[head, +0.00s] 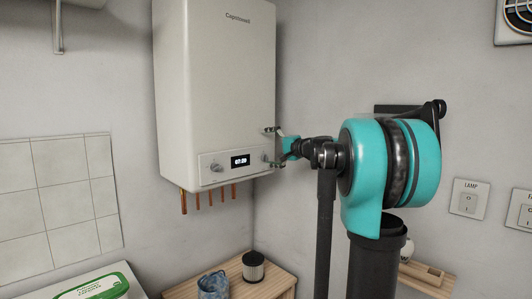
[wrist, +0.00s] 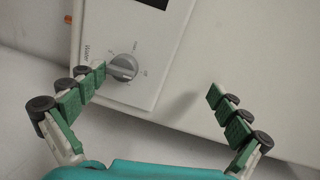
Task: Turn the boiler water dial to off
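The white boiler (head: 214,85) hangs on the wall. Its front panel has a left dial (head: 215,167) and a right dial (head: 265,157), the right one close behind my gripper (head: 277,147). In the wrist view a round grey dial (wrist: 122,68) shows on the panel, with a label that seems to read "Water" and small marks around it, too small to read surely. My gripper (wrist: 158,82) is open and empty. Its left fingertip is beside the dial in the picture; the right fingertip is well to the right, over bare casing. I cannot tell whether anything touches.
A lit display (head: 240,160) sits between the dials. Copper pipes (head: 210,197) hang below the boiler. A wooden bench (head: 278,286) below carries a blue cup (head: 213,285) and a dark-topped canister (head: 253,266). A lamp switch (head: 469,198) is on the right wall.

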